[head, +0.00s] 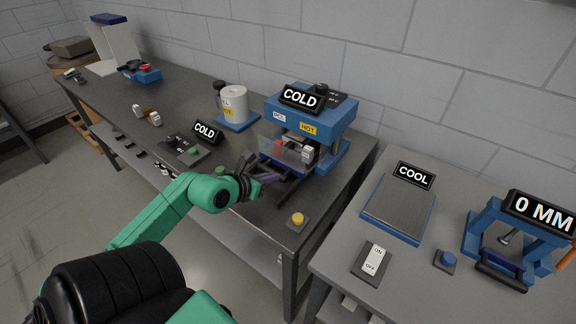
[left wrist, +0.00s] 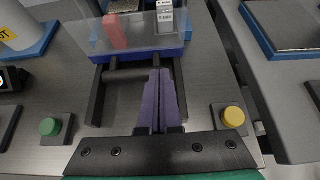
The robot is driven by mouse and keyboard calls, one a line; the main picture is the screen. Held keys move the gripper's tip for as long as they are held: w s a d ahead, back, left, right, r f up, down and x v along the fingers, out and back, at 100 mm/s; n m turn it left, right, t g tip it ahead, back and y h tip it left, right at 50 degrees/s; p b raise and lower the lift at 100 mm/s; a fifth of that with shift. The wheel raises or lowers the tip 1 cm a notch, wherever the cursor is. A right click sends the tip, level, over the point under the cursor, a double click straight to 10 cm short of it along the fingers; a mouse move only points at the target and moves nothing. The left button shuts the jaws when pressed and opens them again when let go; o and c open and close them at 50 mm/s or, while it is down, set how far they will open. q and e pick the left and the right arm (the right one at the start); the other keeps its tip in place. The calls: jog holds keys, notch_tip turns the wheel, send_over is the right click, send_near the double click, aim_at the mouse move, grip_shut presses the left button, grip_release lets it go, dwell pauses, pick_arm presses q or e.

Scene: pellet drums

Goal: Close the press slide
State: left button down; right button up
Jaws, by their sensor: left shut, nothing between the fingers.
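The blue press (head: 312,118) stands on the dark bench with COLD and HOT labels. Its slide (head: 276,162), a blue tray behind a clear guard, sticks out at the front. In the left wrist view the slide (left wrist: 140,52) carries a red block (left wrist: 115,31) and a grey block with a white label (left wrist: 165,22). Two black rails run forward from it, joined by a dark crossbar (left wrist: 125,75). My left gripper (head: 270,177) is shut and empty, its purple fingers (left wrist: 160,75) between the rails. The fingertips overlap the crossbar; contact cannot be told. My right gripper is not in view.
A yellow button (head: 298,219) sits right of the rails and a green button (left wrist: 50,127) left. A white pot (head: 234,103) stands on a blue plate left of the press. A second bench at right holds a COOL plate (head: 398,208) and a blue frame.

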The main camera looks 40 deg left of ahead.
aim_at(293, 166)
pick_arm(q)
jog(key=w, duration=0.3)
jog(key=w+f+p, duration=0.1)
jog(key=w, duration=0.2)
jog(key=shift+d+f+p, duration=0.1)
jog(key=shift+p, duration=0.2)
jog(key=shift+w+f, duration=0.2)
jog(key=shift+w, duration=0.25)
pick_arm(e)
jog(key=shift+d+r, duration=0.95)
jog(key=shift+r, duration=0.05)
pick_arm(q)
jog(key=shift+d+r, duration=0.1)
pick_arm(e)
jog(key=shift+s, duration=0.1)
